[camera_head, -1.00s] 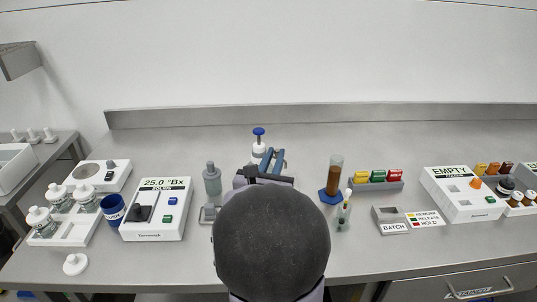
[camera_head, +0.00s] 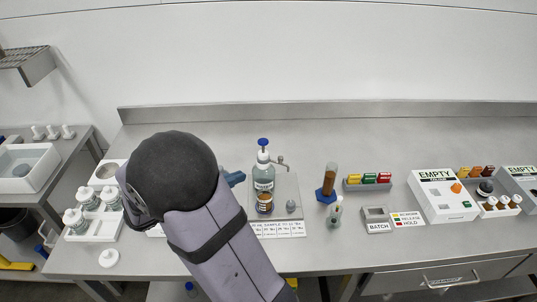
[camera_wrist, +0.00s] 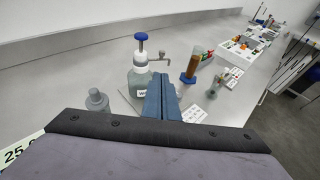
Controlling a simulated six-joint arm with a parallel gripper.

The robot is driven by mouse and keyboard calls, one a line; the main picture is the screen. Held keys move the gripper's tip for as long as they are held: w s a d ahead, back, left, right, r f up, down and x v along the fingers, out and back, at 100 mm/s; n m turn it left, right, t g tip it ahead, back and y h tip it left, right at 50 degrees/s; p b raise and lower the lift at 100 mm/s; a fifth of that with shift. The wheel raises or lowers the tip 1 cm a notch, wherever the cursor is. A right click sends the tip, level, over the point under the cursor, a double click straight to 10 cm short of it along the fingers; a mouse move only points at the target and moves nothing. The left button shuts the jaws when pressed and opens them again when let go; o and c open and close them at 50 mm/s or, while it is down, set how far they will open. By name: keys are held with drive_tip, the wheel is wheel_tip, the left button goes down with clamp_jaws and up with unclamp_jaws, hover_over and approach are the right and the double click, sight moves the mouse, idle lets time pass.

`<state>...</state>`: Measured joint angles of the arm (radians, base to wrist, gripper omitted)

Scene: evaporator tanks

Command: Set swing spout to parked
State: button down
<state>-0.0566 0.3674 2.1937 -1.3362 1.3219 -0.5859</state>
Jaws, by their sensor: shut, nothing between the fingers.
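A dispenser bottle (camera_head: 263,185) with a blue-topped white pump stands upright on a steel plate at mid-bench. Its small metal swing spout (camera_head: 281,161) points to the right in the head view. In the wrist view the spout (camera_wrist: 159,58) also reaches right from the bottle's neck, with a knob on its end. My gripper (camera_head: 238,178) is left of the bottle, its blue fingers pointing at it. In the wrist view the gripper (camera_wrist: 162,76) is shut and empty, hiding part of the bottle's lower right side. Whether the fingers touch the bottle is unclear.
An amber cylinder on a blue base (camera_head: 329,184) and a small vial (camera_head: 334,215) stand right of the bottle. A grey stoppered flask (camera_wrist: 97,100) is at left in the wrist view. Bench space behind the bottle is clear.

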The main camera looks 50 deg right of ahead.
drive_tip(key=p, duration=0.4)
approach(280, 162)
drive_tip(key=x, duration=0.4)
drive_tip(key=shift+w+d, duration=0.1)
drive_tip(key=shift+d, duration=0.25)
drive_tip(key=shift+d+f, duration=0.1)
drive_tip(key=shift+d, duration=0.05)
idle(0.4)
drive_tip(key=shift+s+d+b, duration=0.3)
drive_tip(key=shift+d+b, duration=0.7)
drive_tip(key=shift+b, duration=0.1)
drive_tip(key=shift+s+d+b, duration=0.25)
drive_tip(key=shift+d+b, duration=0.75)
drive_tip(key=shift+b, duration=0.1)
